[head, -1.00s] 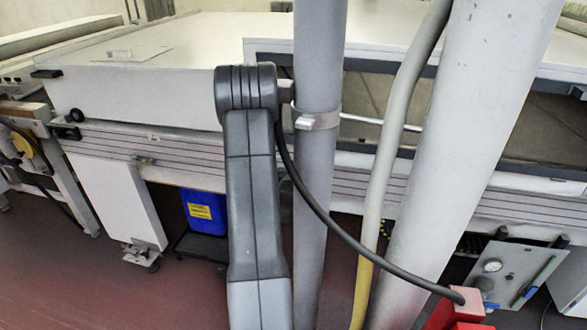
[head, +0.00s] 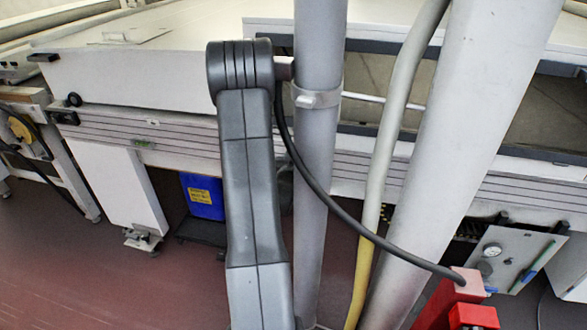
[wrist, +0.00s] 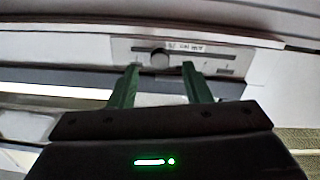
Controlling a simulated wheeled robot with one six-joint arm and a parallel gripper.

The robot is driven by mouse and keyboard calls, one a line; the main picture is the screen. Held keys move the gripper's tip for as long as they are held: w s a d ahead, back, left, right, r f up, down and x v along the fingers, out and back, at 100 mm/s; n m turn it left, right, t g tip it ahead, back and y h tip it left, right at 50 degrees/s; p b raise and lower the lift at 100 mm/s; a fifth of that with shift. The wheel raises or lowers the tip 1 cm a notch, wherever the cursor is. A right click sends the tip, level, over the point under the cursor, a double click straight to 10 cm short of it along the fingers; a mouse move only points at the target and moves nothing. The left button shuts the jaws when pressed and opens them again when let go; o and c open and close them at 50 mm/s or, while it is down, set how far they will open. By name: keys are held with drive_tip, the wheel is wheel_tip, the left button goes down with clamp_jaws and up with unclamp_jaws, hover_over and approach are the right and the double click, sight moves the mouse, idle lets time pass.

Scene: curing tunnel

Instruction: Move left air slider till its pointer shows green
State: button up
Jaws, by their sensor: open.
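In the wrist view a pale slider plate (wrist: 200,52) with a slot, a round dark knob (wrist: 159,60) and a small printed label lies just beyond my fingertips. I cannot tell whether this is the left slider or what colour its pointer shows. My gripper (wrist: 161,74) is open and empty, with its two green fingers on either side of the knob's line, the knob between and slightly beyond the tips. I see no contact. In the head view my gripper is not in view.
A grey pole (head: 316,160), a yellowish hose (head: 378,185) and a thick white pipe (head: 470,130) stand in front of the tunnel. A red box (head: 462,290) is at lower right, near a gauge panel (head: 505,262). A blue container (head: 203,196) stands under the tunnel.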

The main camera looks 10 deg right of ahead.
drive_tip(key=b+v, duration=0.2)
drive_tip(key=v, duration=0.8)
drive_tip(key=shift+s, duration=0.3)
drive_tip(key=shift+a, duration=0.1)
drive_tip(key=a+p+x, duration=0.1)
drive_tip(key=p+x, duration=0.3)
drive_tip(key=x, duration=1)
drive_tip(key=shift+w, duration=0.25)
drive_tip(key=shift+s+a, duration=0.1)
drive_tip(key=shift+a, duration=0.05)
